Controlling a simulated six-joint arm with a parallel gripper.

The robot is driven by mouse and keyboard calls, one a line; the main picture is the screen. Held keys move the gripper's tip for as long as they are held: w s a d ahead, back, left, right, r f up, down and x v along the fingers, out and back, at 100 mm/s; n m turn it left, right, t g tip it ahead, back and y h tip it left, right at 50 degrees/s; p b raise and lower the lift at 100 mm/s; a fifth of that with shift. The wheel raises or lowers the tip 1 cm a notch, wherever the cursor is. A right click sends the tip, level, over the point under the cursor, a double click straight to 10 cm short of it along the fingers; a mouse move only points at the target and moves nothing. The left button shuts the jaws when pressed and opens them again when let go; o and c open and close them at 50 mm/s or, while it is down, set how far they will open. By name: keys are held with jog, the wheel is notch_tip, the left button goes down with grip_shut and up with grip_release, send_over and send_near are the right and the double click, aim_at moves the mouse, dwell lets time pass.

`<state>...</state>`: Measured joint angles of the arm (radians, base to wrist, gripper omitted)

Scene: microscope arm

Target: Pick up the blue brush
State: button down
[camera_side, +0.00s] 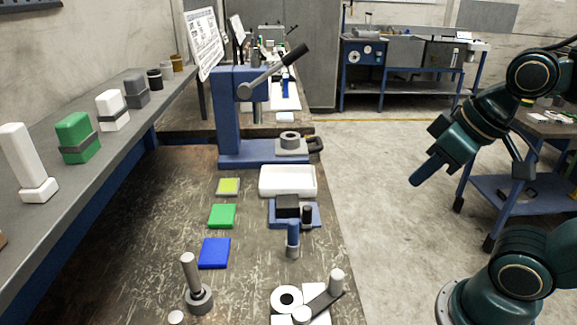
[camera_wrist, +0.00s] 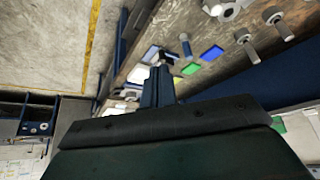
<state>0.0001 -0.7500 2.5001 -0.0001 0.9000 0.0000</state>
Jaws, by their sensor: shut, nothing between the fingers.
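The blue brush (camera_side: 292,236), a small upright cylinder with a blue body and a paler lower end, stands on the workbench (camera_side: 262,262) near its right edge in the side view. It appears small in the wrist view (camera_wrist: 185,44), beyond my fingertips. My gripper (camera_side: 416,180) hangs in the air to the right of the bench, over the floor and well apart from the brush. Its blue fingers are together and empty. In the wrist view my gripper (camera_wrist: 160,72) covers the lower middle and hides part of the bench.
Close to the brush are a black block on a blue base (camera_side: 287,207), a white tray (camera_side: 287,181), a blue square (camera_side: 214,253) and a green square (camera_side: 222,215). A grey post (camera_side: 190,275) and a white-and-grey fixture (camera_side: 300,303) stand nearer. A blue press (camera_side: 229,115) rises behind.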

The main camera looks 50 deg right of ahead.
dwell(0.4)
jog(key=c, duration=1.1)
grip_release()
jog(key=shift+w, duration=0.1)
jog(key=shift+w+a+f+m+g, duration=1.1)
jog(key=shift+w+m, duration=1.45)
jog(key=shift+w, duration=0.95)
jog(key=shift+w+a+f+m+g, duration=0.75)
jog(key=shift+w+a+f+m, duration=0.55)
jog(key=shift+w+m, duration=1.75)
jog(key=shift+w+a+f+m+g, duration=1.1)
jog(key=shift+w+m, duration=1)
jog(key=shift+w, duration=1.8)
jog(key=shift+f, duration=0.25)
